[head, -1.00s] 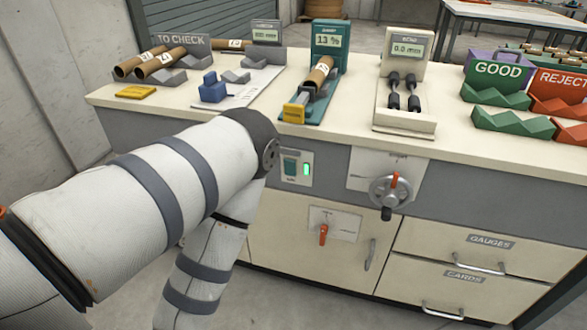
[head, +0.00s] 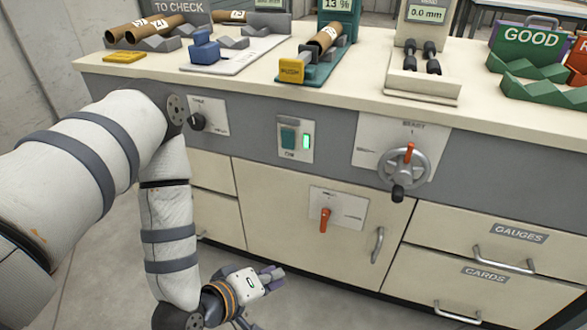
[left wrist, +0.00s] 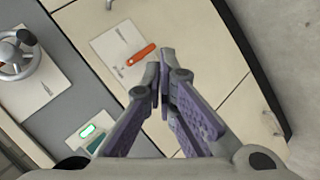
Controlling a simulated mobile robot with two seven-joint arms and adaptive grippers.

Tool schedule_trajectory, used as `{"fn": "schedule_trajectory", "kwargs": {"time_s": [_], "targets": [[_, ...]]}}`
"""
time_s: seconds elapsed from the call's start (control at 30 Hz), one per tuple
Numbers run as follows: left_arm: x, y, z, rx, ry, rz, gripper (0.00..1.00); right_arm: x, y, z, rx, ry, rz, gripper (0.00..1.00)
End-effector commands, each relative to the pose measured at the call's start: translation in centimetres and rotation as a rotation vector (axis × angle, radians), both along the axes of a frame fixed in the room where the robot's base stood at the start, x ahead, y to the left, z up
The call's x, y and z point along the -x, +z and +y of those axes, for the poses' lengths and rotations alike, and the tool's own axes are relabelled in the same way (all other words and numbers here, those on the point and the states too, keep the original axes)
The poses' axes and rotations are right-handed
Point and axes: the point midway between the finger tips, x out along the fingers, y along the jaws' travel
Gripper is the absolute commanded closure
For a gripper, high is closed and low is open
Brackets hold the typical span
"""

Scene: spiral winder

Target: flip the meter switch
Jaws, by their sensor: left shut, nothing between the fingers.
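No switch carries a readable "meter" label. A red lever (head: 325,219) sits on a white plate on the lower cabinet door and hangs nearly straight down. A teal rocker switch (head: 288,138) with a lit green lamp (head: 306,141) is on the grey front panel above it. A black knob (head: 197,121) is further left on that panel. My left gripper (head: 275,275) is shut and empty, low in front of the cabinet, below and left of the red lever. In the left wrist view its fingertips (left wrist: 163,72) appear close to the red lever (left wrist: 141,55), with no contact visible.
A grey handwheel (head: 404,166) with a red pointer juts from the panel to the right. A cabinet door handle (head: 377,245) and drawer handles (head: 504,260) stick out. The worktop (head: 250,87) holds gauges, tubes and racks. The floor in front is clear.

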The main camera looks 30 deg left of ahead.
Motion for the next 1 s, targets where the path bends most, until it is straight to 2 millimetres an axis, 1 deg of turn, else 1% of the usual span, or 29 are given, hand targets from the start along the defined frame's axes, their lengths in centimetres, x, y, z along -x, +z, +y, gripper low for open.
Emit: {"fn": "schedule_trajectory", "kwargs": {"time_s": [0.03,0.07,0.1,0.2,0.3,0.33,0.4,0.47,0.77,0.9,1.0], "targets": [[-2.8,0.5,1.9,0.07,0.11,-0.137,1.0,1.1,-1.9,0.0,0.0,0.001,0.033,0.0],[-4.4,1.9,3.0,0.116,0.168,-0.228,1.0,1.3,-2.4,0.0,0.0,0.001,0.041,0.0],[-6.1,3.8,4.4,0.174,0.235,-0.344,1.0,1.6,-3.0,0.0,0.0,0.001,0.051,0.0],[-8.4,8.0,7.6,0.294,0.355,-0.578,1.0,2.1,-4.1,0.0,-0.001,0.002,0.066,0.0],[-9.0,10.7,9.6,0.368,0.414,-0.719,1.0,2.3,-4.6,0.0,0.0,0.004,0.074,0.0],[-9.1,11.2,9.9,0.382,0.424,-0.745,1.0,2.4,-4.6,0.0,0.0,0.004,0.074,0.0],[-9.2,12.0,10.3,0.4,0.434,-0.777,1.0,2.4,-4.6,0.0,0.0,0.004,0.075,0.0],[-9.2,12.2,10.3,0.403,0.435,-0.784,1.0,2.4,-4.6,0.0,0.0,0.004,0.074,0.0],[-9.4,12.0,10.2,0.4,0.431,-0.77,1.0,2.3,-4.5,0.0,0.0,0.004,0.072,0.0],[-10.3,11.6,10.1,0.403,0.427,-0.753,1.0,2.3,-4.3,0.0,0.0,0.004,0.07,0.0],[-11.3,12.2,10.4,0.397,0.423,-0.766,1.0,2.2,-4.2,0.0,0.0,0.004,0.069,0.0]]}}
